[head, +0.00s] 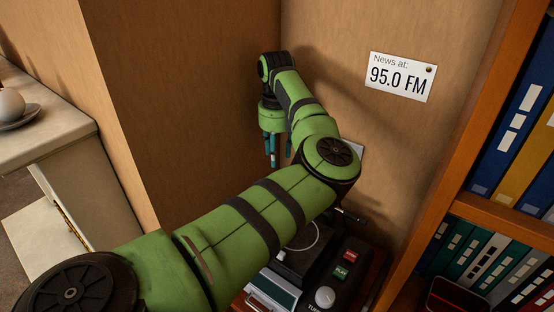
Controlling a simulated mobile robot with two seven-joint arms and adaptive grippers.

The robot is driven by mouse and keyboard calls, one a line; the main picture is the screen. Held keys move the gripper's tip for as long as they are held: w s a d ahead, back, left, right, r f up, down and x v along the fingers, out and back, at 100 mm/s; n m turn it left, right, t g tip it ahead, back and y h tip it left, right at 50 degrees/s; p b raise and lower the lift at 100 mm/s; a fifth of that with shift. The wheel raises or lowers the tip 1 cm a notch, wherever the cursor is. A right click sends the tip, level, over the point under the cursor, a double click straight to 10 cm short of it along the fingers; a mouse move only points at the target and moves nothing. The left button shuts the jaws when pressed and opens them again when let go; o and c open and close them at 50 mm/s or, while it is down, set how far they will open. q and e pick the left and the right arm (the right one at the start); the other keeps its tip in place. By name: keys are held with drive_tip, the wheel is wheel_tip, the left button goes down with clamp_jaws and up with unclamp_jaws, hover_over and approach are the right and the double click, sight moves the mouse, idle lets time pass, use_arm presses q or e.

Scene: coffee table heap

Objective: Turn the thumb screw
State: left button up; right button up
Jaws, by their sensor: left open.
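My left gripper (277,158) points down in front of the corner where the wooden walls meet. Its teal fingers are apart, and nothing shows between them. My left arm crosses the picture from the lower left and hides part of a dark device (330,268) below. The device has a pale round knob (325,297) at its front, with lettering partly cut off by the picture edge. No part can be told for certain as a thumb screw. My gripper is above and behind the device, apart from it. My right gripper is not in view.
The device also bears a red button (350,256) and a green button (341,272). A sign (401,77) reading "News at: 95.0 FM" is on the back wall. A shelf of binders (515,110) stands at right. A pale cabinet (50,140) stands at left.

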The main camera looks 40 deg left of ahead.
use_arm(q)
drive_tip(key=f, duration=0.5)
drive_tip(key=shift+s+d+f, duration=0.1)
drive_tip(key=shift+s+d, duration=0.05)
drive_tip(key=shift+s, duration=0.1)
drive_tip(key=shift+f+b, duration=0.3)
drive_tip(key=shift+f, duration=0.4)
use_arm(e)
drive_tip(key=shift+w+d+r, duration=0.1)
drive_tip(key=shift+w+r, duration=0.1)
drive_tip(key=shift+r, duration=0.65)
use_arm(q)
clamp_jaws()
